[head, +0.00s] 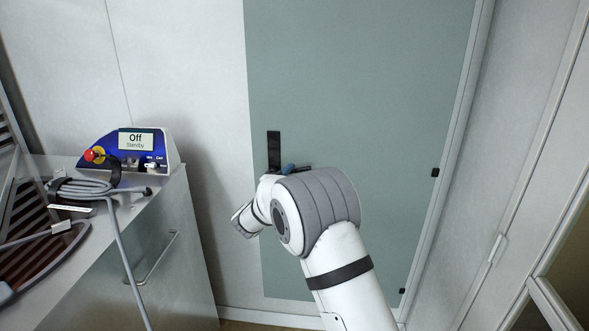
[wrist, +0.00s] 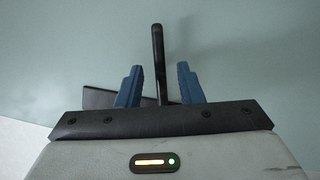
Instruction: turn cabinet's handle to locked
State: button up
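The cabinet's grey-green door (head: 370,110) fills the middle of the head view. A black upright plate (head: 273,148) is on its left part; my arm hides the area below it. In the wrist view the black handle (wrist: 158,45) is a slim bar standing between the two blue fingers of my gripper (wrist: 159,70). A gap shows on each side of the bar, so the fingers are open around it. A dark flat piece (wrist: 98,98) shows behind the left finger. In the head view the blue fingers (head: 289,168) are partly hidden by my wrist.
A pale frame and panels (head: 500,220) are at the right. The door's right part is clear.

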aim_at(294, 172)
jog(key=shift+p+x, duration=0.45)
jog(key=shift+x, duration=1.4)
grip_shut()
jog(key=shift+a, duration=0.1)
